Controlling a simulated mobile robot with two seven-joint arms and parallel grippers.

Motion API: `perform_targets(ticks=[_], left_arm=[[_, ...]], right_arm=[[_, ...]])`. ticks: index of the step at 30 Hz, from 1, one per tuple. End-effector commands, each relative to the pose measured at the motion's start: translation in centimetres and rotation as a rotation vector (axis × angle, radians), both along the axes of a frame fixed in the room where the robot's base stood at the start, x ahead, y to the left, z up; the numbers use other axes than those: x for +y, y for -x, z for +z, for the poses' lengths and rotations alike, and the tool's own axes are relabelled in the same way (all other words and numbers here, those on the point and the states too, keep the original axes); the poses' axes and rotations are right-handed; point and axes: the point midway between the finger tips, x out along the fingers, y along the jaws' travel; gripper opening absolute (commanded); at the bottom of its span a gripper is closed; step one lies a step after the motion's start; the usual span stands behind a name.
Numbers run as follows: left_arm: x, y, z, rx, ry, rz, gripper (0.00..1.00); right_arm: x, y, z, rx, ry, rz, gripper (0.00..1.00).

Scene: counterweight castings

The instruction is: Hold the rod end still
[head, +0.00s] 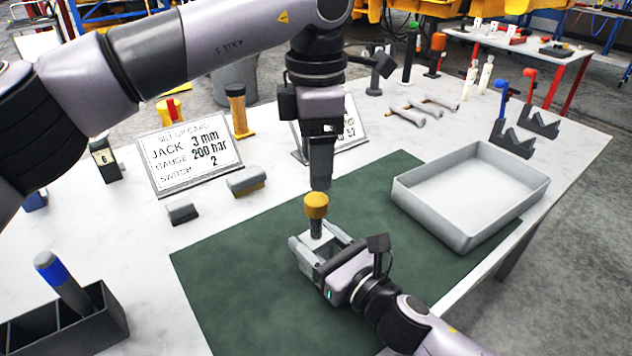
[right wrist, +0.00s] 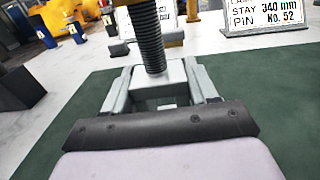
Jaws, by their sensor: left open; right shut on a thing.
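A dark upright rod (head: 316,229) with a yellow-ochre cap (head: 316,206) stands over the green mat. In the right wrist view the rod (right wrist: 148,40) is threaded and meets a small grey block (right wrist: 158,78). My right gripper (head: 317,246) is low over the mat and shut on this grey block at the rod's foot; its fingers (right wrist: 162,82) lie on both sides of the block. My left gripper (head: 320,180) points down just above the yellow cap and is open. I cannot tell whether it touches the cap. The rod's top is outside the right wrist view.
The green mat (head: 225,275) covers the table's middle. A grey tray (head: 470,240) stands at right. A setup card (head: 190,150) and a second card (head: 345,140), partly behind my left arm, stand behind. A dark box (head: 85,330) is at front left. Several grey pieces lie at the back.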

Motion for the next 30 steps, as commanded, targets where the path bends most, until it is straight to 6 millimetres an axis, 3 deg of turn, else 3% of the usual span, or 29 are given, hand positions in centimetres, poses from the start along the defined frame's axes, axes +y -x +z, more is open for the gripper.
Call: perform_targets(ticks=[3, 9, 20, 21, 22, 23, 30], left_arm=[[0.0, 0.0, 2.4, -0.002, 0.002, 0.002, 0.67], [0.0, 0.0, 4.6, -0.001, 0.001, 0.000, 0.67], [0.0, 0.0, 5.0, 0.001, 0.000, 0.000, 0.67], [0.0, 0.0, 5.0, 0.001, 0.000, 0.000, 0.67], [0.0, 0.0, 5.0, 0.001, 0.000, 0.000, 0.67], [0.0, 0.0, 5.0, 0.001, 0.000, 0.000, 0.67], [0.0, 0.0, 4.9, 0.001, 0.000, 0.000, 0.67]], right_arm=[[0.0, 0.0, 0.0, 0.000, 0.000, 0.000, 0.00], [0.0, 0.0, 0.0, 0.000, 0.000, 0.000, 0.00], [0.0, 0.0, 0.0, 0.000, 0.000, 0.000, 0.00], [0.0, 0.0, 0.0, 0.000, 0.000, 0.000, 0.70], [0.0, 0.0, 0.0, 0.000, 0.000, 0.000, 0.80], [0.0, 0.0, 0.0, 0.000, 0.000, 0.000, 0.87], [0.0, 0.0, 0.0, 0.000, 0.000, 0.000, 0.87]])
